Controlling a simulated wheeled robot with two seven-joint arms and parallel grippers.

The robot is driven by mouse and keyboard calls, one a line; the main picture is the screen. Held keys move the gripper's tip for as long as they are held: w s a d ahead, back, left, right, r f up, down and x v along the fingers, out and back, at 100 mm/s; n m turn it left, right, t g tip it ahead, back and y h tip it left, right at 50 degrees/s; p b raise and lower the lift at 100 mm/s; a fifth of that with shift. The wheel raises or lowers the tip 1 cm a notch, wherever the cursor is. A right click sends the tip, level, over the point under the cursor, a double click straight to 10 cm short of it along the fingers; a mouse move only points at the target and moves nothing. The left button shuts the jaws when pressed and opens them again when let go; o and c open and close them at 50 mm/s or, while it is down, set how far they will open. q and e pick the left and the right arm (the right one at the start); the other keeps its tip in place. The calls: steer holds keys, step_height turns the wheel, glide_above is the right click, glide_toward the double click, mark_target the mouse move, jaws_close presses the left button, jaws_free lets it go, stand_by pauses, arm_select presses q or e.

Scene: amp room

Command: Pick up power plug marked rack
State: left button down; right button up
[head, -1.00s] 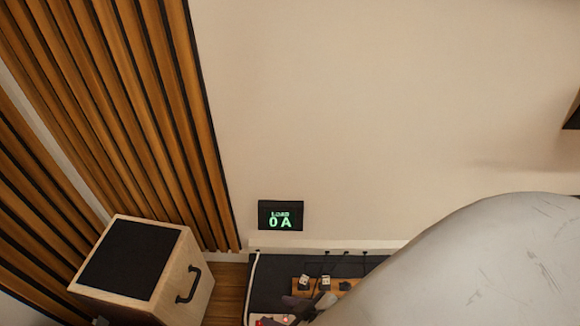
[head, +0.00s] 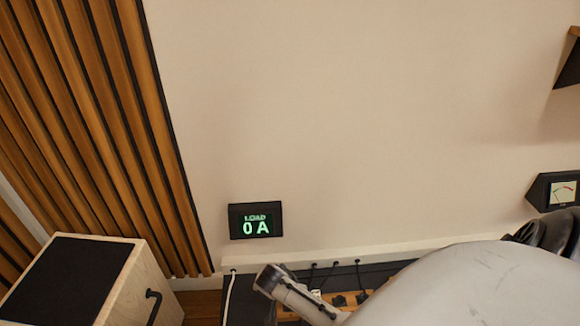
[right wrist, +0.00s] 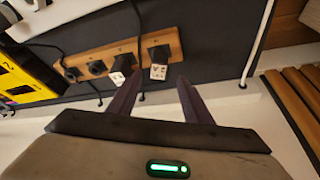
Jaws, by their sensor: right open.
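In the right wrist view, a wooden strip (right wrist: 180,45) on a dark panel holds several black plugs in a row. Two of them carry white tags, one plug (right wrist: 158,58) towards the right end and one plug (right wrist: 123,65) left of it. The lettering on the tags is too small to read. My right gripper (right wrist: 157,88) is open and empty, with its fingertips just short of these two plugs. In the head view my arm covers part of the strip (head: 375,292), and the right fingertips cannot be made out. My left gripper is not in view.
A wall display (head: 256,221) reads LOAD 0 A. A wooden box with a black top (head: 65,275) stands at the lower left. Cables run down the panel, including a white one (right wrist: 258,45). A yellow and black device (right wrist: 22,80) stands left of the strip.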

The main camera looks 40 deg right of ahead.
steer(key=b+x, duration=0.2)
steer(key=x, duration=0.1)
steer(key=b+x, duration=0.1)
steer(key=x, duration=0.1)
steer(key=shift+s+a+f, duration=0.1)
steer(key=shift+s+f, duration=0.15)
steer(key=shift+f, duration=0.05)
steer(key=shift+f+b, duration=0.2)
steer(key=shift+b, duration=0.15)
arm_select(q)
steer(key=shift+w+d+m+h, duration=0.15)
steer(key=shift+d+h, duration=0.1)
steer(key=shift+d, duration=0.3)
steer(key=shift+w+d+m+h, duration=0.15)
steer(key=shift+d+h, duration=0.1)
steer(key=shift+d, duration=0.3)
arm_select(e)
steer(key=shift+r, duration=0.1)
jaws_close()
